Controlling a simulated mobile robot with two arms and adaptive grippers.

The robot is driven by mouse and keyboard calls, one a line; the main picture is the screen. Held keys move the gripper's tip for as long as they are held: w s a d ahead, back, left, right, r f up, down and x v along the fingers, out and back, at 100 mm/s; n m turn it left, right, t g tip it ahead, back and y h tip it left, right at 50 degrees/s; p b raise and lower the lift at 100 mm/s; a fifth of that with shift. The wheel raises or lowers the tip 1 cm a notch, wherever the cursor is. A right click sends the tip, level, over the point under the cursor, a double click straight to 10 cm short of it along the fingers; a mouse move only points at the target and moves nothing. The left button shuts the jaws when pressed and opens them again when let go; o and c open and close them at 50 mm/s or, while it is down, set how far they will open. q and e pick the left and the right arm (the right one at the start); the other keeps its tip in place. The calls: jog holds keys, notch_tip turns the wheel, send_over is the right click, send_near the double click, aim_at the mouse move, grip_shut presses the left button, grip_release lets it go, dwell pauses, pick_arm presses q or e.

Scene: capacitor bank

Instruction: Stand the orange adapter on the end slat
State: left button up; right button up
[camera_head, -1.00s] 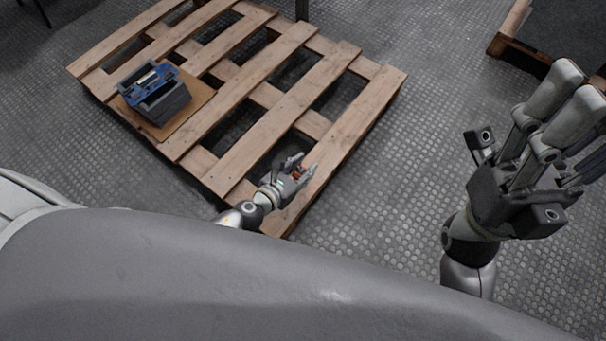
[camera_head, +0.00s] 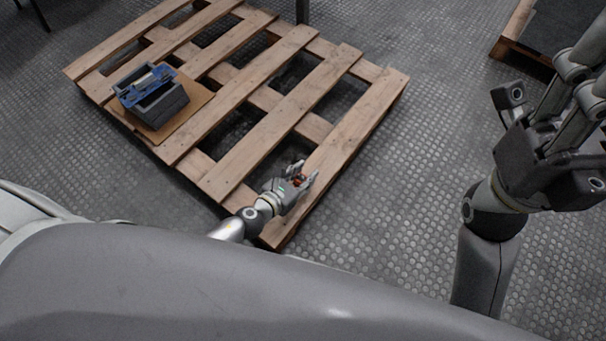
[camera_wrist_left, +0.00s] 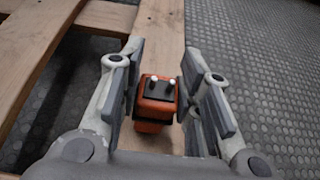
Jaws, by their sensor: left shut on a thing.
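The orange adapter (camera_wrist_left: 156,100) is upright in the left wrist view, its dark top with two pale pins facing the camera. My left gripper (camera_head: 301,178) is shut on it, with one finger pad on each side. In the head view only a small orange patch of the adapter (camera_head: 297,181) shows between the fingers. The end slat (camera_head: 360,118) is the pallet's outermost board on the right; it also shows in the left wrist view (camera_wrist_left: 161,35), behind and under the adapter. I cannot tell whether the adapter's base touches the slat. My right gripper (camera_head: 548,112) is open and empty, its longer fingers cut off by the frame.
The wooden pallet (camera_head: 270,100) has open gaps between its slats. A blue and dark grey box-like device (camera_head: 155,97) sits on a brown board (camera_head: 196,100) at its left. Another pallet (camera_head: 512,42) is at the upper right. The metal floor between the pallets is clear.

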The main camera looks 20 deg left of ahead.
pick_arm(q)
jog(key=o, duration=1.1)
jog(key=shift+o, duration=0.2)
